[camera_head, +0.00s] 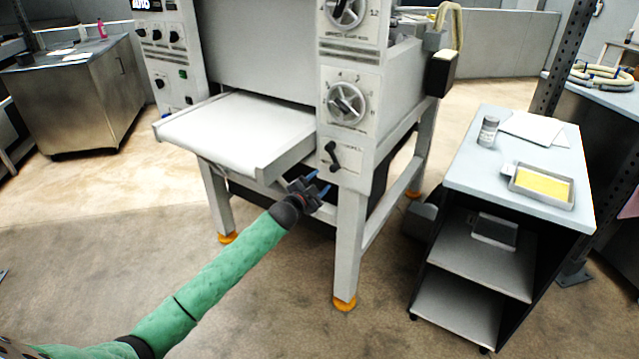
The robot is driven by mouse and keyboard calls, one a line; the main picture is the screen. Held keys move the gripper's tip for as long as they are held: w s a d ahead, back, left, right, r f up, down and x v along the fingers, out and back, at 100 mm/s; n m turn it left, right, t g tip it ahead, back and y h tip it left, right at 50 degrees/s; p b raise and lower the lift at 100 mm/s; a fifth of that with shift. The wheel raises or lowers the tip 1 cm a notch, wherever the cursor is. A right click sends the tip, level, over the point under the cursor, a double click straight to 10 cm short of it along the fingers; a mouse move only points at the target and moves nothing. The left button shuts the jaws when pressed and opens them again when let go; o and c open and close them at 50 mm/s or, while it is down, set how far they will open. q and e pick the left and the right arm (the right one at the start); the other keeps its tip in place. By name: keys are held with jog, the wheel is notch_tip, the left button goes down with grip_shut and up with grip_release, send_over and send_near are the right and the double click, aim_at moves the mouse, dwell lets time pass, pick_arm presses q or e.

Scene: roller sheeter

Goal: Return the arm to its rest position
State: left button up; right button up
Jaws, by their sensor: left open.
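My left arm, in a green sleeve, comes in from the lower left of the head view. My left gripper (318,187) is open, with its blue-tipped fingers apart and nothing seen between them. It is in front of the roller sheeter (345,215), just below the right front corner of its feed tray and left of the lower control panel. I cannot tell whether it touches the machine. The feed tray (240,125) is pale and looks empty. My right gripper is not in view.
A grey cart (460,180) at the right carries a jar (488,131), papers (532,127) and a tray with a yellow sheet (541,184). A steel cabinet (75,95) stands at the far left. The floor (110,220) left of the machine is clear.

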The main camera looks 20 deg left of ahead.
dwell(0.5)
pick_arm(q)
jog(key=s+d+f+n+g, duration=0.3)
jog(key=s+f, duration=0.6)
jog(key=s, duration=0.9)
jog(key=s+d+f+n+g+y, duration=0.1)
jog(key=s+d+f+n+g, duration=0.2)
jog(key=s, duration=1.6)
jog(key=s+d+f+n+g+y, duration=0.1)
jog(key=s+d+f+n+g, duration=0.2)
jog(key=s+d+f+g, duration=0.7)
jog(key=s+d+f, duration=0.1)
jog(key=s+f, duration=0.5)
jog(key=s, duration=0.3)
jog(key=shift+s+d, duration=0.2)
jog(key=shift+s, duration=0.05)
